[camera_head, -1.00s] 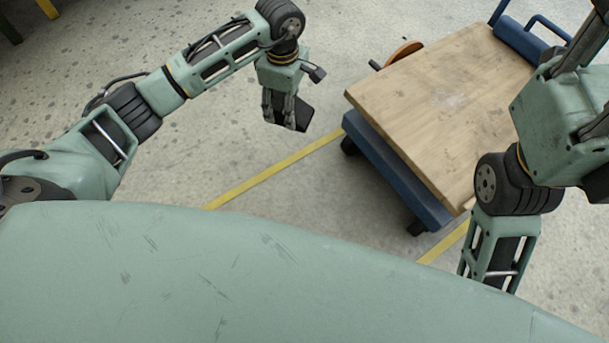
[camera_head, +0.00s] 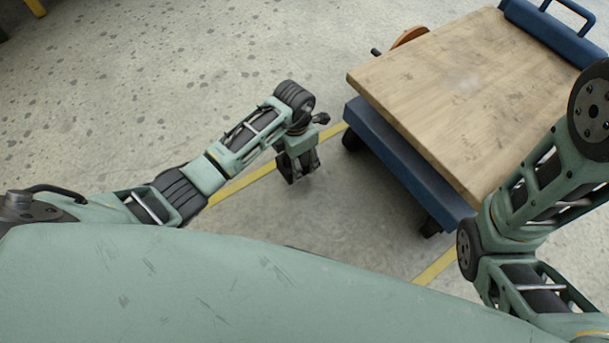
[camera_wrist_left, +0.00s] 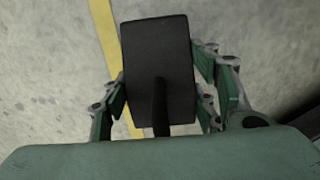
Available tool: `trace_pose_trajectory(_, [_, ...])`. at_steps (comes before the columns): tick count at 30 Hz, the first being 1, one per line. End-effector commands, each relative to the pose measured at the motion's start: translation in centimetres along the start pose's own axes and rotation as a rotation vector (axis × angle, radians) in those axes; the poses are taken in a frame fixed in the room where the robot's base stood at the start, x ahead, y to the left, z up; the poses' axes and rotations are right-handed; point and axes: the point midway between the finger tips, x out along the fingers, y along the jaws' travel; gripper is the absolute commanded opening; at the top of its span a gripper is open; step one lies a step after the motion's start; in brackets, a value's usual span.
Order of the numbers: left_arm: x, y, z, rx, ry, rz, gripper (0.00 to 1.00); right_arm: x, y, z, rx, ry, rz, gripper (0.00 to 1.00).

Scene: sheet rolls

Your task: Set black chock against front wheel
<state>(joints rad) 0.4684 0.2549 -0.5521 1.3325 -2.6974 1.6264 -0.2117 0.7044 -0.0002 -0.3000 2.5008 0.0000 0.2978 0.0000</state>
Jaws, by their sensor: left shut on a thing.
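My left gripper (camera_head: 298,170) is shut on the black chock (camera_wrist_left: 157,62), which shows as a dark block between its fingers in the left wrist view. It holds the chock left of the cart, apart from the wheels; its height above the floor is hard to tell. The cart has a blue frame (camera_head: 405,165) and dark wheels at its near end: one at the left corner (camera_head: 352,139) and one at the lower corner (camera_head: 430,227). The deck hides its other wheels. My right arm shows at the right, but its gripper is outside the view.
A wooden deck (camera_head: 455,95) tops the cart, with a blue handle (camera_head: 560,30) at the far end. An orange round thing (camera_head: 408,38) shows past the deck's far left edge. A yellow floor line (camera_head: 240,183) runs under the cart.

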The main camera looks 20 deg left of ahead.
Motion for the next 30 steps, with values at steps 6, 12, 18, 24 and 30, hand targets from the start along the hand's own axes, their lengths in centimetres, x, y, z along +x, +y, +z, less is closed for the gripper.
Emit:
trace_pose_trajectory(6, [1.3,-1.3,1.8,-0.001,-0.002,0.001,0.10,-1.7,-0.3,-0.5,0.000,-0.002,0.001,0.40])
trace_pose_trajectory(12, [3.0,-1.5,1.8,0.001,-0.001,0.000,0.10,-3.1,-0.6,-1.0,0.000,-0.002,0.001,0.40])
trace_pose_trajectory(18, [5.4,-1.5,1.8,0.001,-0.001,0.000,0.10,-5.2,-1.1,-1.8,0.000,-0.002,0.001,0.40])
trace_pose_trajectory(24, [5.2,-1.4,1.8,0.002,-0.001,0.002,0.10,-5.0,-1.0,-1.7,0.000,-0.003,0.000,0.40])
trace_pose_trajectory(30, [5.5,-1.3,1.7,0.002,0.000,0.002,0.10,-5.1,-1.1,-1.7,0.001,-0.002,0.000,0.40])
